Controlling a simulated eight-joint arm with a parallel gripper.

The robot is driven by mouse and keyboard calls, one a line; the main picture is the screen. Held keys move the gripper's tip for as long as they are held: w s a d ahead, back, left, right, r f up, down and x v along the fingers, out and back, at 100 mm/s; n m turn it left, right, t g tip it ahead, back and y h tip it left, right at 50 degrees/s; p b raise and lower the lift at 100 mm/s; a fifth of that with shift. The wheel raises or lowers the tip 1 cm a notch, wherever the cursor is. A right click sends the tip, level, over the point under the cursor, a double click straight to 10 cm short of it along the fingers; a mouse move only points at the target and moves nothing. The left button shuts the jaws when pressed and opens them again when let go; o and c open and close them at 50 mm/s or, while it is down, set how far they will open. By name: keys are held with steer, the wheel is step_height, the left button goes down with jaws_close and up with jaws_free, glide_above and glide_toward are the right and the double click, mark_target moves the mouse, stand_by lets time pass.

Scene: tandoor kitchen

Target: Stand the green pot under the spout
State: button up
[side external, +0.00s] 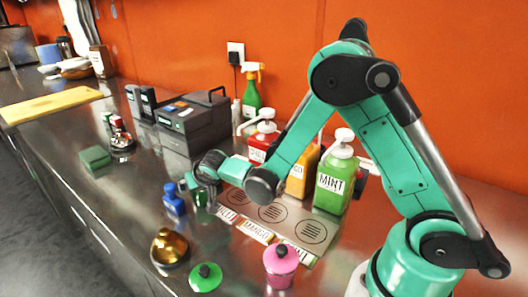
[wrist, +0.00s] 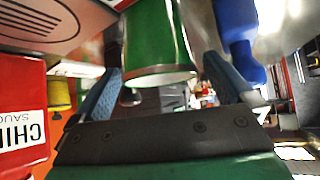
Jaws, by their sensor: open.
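The green pot (side external: 201,198) stands on the steel counter at the left end of the spout plate, mostly hidden by my gripper (side external: 190,184). In the wrist view the green pot (wrist: 155,35) fills the space between my two blue fingers (wrist: 162,58), its pale rim towards the palm. The fingers are open around it; contact cannot be told. Three pump dispensers stand behind the plate (side external: 268,213): red chili (side external: 262,145), orange mango (side external: 302,172) and green mint (side external: 333,180). The plate has round marks and name labels. The spout ends are partly hidden.
A blue pot (side external: 174,199) stands close beside the green pot, also in the wrist view (wrist: 236,42). A pink pot (side external: 281,264), a green lid (side external: 206,277) and a brass bowl (side external: 170,247) are in front. A dark box (side external: 192,122) stands behind left.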

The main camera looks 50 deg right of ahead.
steer(key=shift+f, duration=0.1)
steer(key=c, duration=1.5)
jaws_close()
step_height(320, 180, up, 19)
steer(key=s+d+f+m+g+h, duration=0.3)
steer(key=s+f+m+g, duration=0.15)
steer(key=s+m, duration=0.3)
steer(key=s+d+f+m+g+h, duration=0.2)
steer(key=s+d+f+m+g, duration=0.15)
steer(key=s+f+m, duration=0.35)
steer(key=shift+n, duration=0.55)
steer(key=shift+s+a+f, duration=0.1)
steer(key=shift+s+f, duration=0.15)
steer(key=shift+f, duration=0.85)
steer(key=shift+s+f, duration=0.2)
steer(key=shift+f, duration=0.95)
steer(key=shift+s+a+f, duration=0.1)
steer(key=shift+s+f, duration=0.15)
steer(key=shift+f, duration=0.85)
